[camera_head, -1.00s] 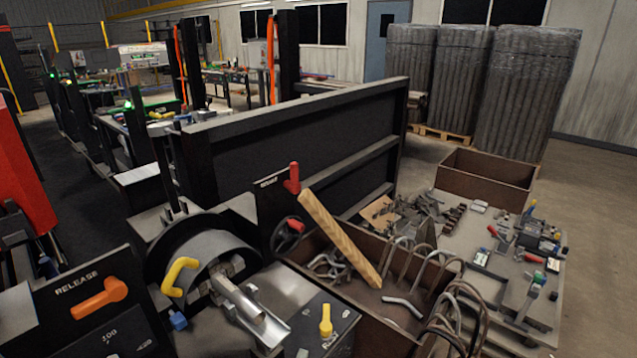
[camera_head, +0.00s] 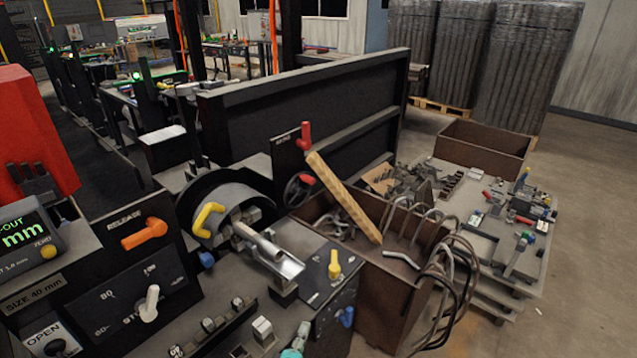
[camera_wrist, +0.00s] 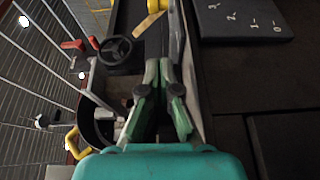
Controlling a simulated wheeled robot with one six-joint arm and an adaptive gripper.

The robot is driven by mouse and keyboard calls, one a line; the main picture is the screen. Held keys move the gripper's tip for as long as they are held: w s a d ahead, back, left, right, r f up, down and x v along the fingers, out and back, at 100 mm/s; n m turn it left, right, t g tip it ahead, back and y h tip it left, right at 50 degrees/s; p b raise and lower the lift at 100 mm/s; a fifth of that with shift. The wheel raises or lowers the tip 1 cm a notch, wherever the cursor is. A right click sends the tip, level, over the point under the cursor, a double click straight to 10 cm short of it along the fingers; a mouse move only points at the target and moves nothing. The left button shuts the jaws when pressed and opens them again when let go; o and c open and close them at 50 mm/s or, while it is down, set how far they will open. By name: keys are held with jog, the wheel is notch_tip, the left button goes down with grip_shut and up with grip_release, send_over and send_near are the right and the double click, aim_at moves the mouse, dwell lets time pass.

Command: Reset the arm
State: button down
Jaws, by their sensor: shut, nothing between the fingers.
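My gripper (camera_wrist: 164,62) shows in the wrist view, with its teal body at the bottom edge and its grey-green fingers together and empty. In the wrist view its fingers lie in front of the machine, near a yellow handle (camera_wrist: 75,142) and a black handwheel (camera_wrist: 115,50).
The bending machine has a yellow handle (camera_head: 207,219), an orange release lever (camera_head: 144,233) and a metal tube (camera_head: 268,254). A wooden bar (camera_head: 343,197) leans over a brown bin (camera_head: 383,306) of bent tubes. A cluttered table (camera_head: 538,268) stands right; floor is open at far right.

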jog(key=s+d+f+m+g+y, duration=0.1)
jog(key=s+d+f+g+y, duration=0.1)
jog(key=s+d+f, duration=0.5)
jog(key=s+d+f+m+g+y, duration=0.1)
jog(key=s+d+f+g, duration=0.1)
jog(key=s+d+f, duration=0.5)
jog(key=s+d+r+m+g+y, duration=0.1)
jog(key=s+d+r+m, duration=0.15)
jog(key=s, duration=0.65)
jog(key=s+d+r+m+y, duration=0.1)
jog(key=s+d+r, duration=0.15)
jog(key=s, duration=0.65)
jog(key=s+d+r+m+t, duration=0.1)
jog(key=s+r+m, duration=0.3)
jog(key=s+r, duration=0.3)
jog(key=s+d+r+m+t, duration=0.1)
jog(key=s+r+m, duration=0.4)
jog(key=r, duration=1.1)
jog(key=s+d, duration=0.1)
jog(key=s, duration=0.2)
jog(key=shift+s+d+r+t, duration=0.25)
jog(key=shift+s+r+t, duration=0.05)
